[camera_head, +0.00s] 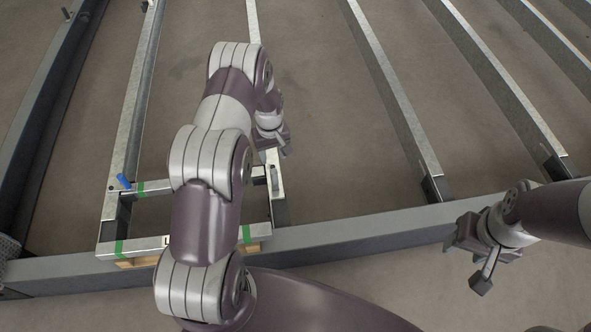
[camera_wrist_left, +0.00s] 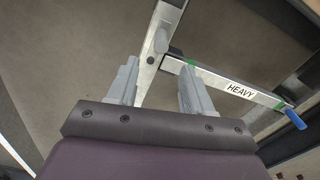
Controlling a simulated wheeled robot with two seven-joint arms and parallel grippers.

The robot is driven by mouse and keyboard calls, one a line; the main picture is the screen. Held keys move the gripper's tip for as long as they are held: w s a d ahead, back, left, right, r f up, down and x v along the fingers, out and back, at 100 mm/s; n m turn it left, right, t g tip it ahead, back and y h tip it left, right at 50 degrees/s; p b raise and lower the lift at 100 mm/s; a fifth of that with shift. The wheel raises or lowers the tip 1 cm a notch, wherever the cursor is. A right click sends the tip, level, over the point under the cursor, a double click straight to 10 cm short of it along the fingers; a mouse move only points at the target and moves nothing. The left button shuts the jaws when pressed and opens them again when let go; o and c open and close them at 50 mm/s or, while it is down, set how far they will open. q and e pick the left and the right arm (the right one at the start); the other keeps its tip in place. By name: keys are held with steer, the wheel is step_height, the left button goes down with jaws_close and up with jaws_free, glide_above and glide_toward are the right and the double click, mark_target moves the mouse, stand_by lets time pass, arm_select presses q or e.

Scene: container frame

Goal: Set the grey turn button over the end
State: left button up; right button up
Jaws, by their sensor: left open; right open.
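The grey turn button (camera_wrist_left: 161,41) is a small rounded grey piece on the face of a metal rail in the left wrist view. In the head view a small grey upright piece (camera_head: 274,176), likely the same button, shows by the right rail's end. My left gripper (camera_wrist_left: 157,88) is open and empty. Its two fingers point toward the rail, with the button ahead between their lines, apart from them. In the head view the left gripper (camera_head: 275,140) is partly hidden by its own arm. My right gripper (camera_head: 478,264) is open and empty at the right.
A metal frame with green tape (camera_head: 119,247) lies across the rail ends; its bar carries a HEAVY label (camera_wrist_left: 240,91). A blue piece (camera_head: 124,181) sits at its left. A long grey beam (camera_head: 345,233) crosses in front. Other parallel rails (camera_head: 395,95) stretch away, with bare floor between.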

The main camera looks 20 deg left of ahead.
mark_target(274, 171)
arm_select(q)
step_height(274, 171, down, 12)
steer(key=b, duration=0.6)
steer(key=shift+f, duration=0.1)
steer(key=shift+s, duration=0.1)
jaws_close()
